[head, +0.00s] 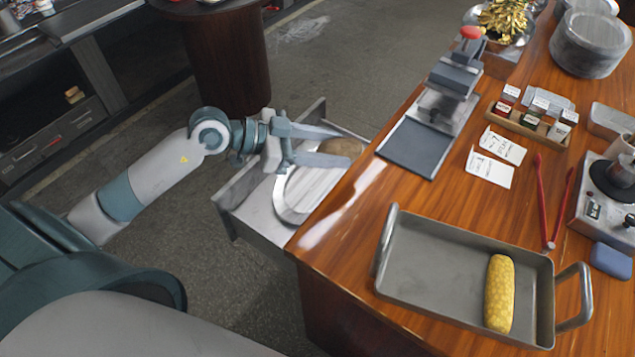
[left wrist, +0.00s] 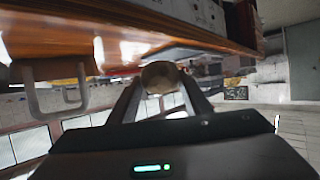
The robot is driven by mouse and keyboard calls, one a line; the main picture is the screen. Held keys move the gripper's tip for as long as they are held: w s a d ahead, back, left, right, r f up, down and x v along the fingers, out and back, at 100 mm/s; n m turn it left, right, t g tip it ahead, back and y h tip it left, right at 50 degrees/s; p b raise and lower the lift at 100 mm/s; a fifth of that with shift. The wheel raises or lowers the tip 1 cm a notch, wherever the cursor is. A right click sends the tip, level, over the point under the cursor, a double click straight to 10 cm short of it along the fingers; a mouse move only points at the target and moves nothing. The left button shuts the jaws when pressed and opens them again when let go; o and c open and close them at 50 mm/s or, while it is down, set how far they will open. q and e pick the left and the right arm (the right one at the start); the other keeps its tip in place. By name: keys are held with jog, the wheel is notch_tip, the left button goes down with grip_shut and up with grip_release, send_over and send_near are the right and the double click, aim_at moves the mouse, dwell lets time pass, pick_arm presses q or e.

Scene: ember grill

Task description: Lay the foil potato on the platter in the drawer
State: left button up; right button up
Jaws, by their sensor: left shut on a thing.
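My left gripper (head: 330,147) is over the open drawer (head: 255,220), shut on a brownish rounded thing, which I take as the foil potato (head: 342,147). The potato shows between the fingertips in the left wrist view (left wrist: 160,77). The pale oval platter (head: 290,198) lies in the drawer below the gripper. The potato is at the platter's far right part in the head view; I cannot tell whether it touches the platter. The counter edge hides part of the platter. My right gripper is not in view.
The wooden counter (head: 350,215) overhangs the drawer close to the right of the gripper. On it stand a metal tray (head: 440,265) with a yellow corn cob (head: 499,292), a press-like device (head: 447,85), red tongs (head: 545,205) and a spice rack (head: 532,122).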

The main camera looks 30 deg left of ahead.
pick_arm(q)
jog(key=w+a+f+n+t+y, duration=0.1)
jog(key=w+a+f, duration=0.2)
jog(key=f, duration=0.3)
jog(key=w+a+f+n+t+y+p, duration=0.1)
jog(key=w+a+f+n, duration=0.1)
jog(key=w+a+f, duration=0.2)
jog(key=w+a+f+n+t+y+p, duration=0.1)
jog(key=w+a+f+y, duration=0.1)
jog(key=f, duration=0.7)
jog(key=w+a, duration=0.1)
jog(key=w, duration=0.1)
jog(key=shift+w+a+f, duration=0.25)
jog(key=shift+w+a, duration=0.1)
jog(key=shift+a, duration=0.05)
